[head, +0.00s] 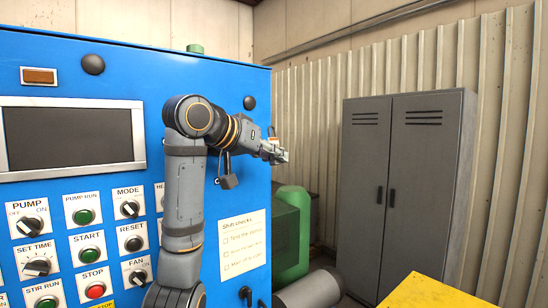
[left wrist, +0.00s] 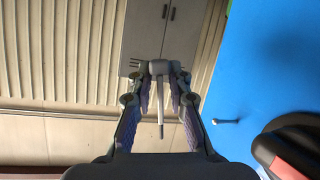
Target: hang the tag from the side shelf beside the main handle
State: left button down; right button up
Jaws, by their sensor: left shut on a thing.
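My left gripper (head: 279,155) is raised in front of the right edge of the blue control cabinet, with its fingertips reaching past that edge. In the left wrist view its fingers (left wrist: 160,72) are closed on a narrow thing. A thin pale strip (left wrist: 160,112) shows between them, which looks like the tag seen edge-on; its face cannot be made out. A small grey peg (left wrist: 228,121) stands out from the blue surface. A black and red part (left wrist: 290,150), possibly the main handle, is cut off at lower right. The side shelf is not clearly seen. My right gripper is not in view.
The blue cabinet (head: 200,70) carries several knobs and buttons. A green machine (head: 290,230) and grey lockers (head: 405,190) stand behind. A yellow surface (head: 430,294) is at lower right.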

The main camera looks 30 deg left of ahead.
pick_arm(q)
jog(key=w+a, duration=0.2)
jog(key=a, duration=0.3)
jog(key=shift+w+a+b, duration=0.15)
jog(key=shift+a+b, duration=0.15)
jog(key=shift+b, duration=0.15)
dwell(1.0)
jog(key=c, duration=1.2)
grip_release()
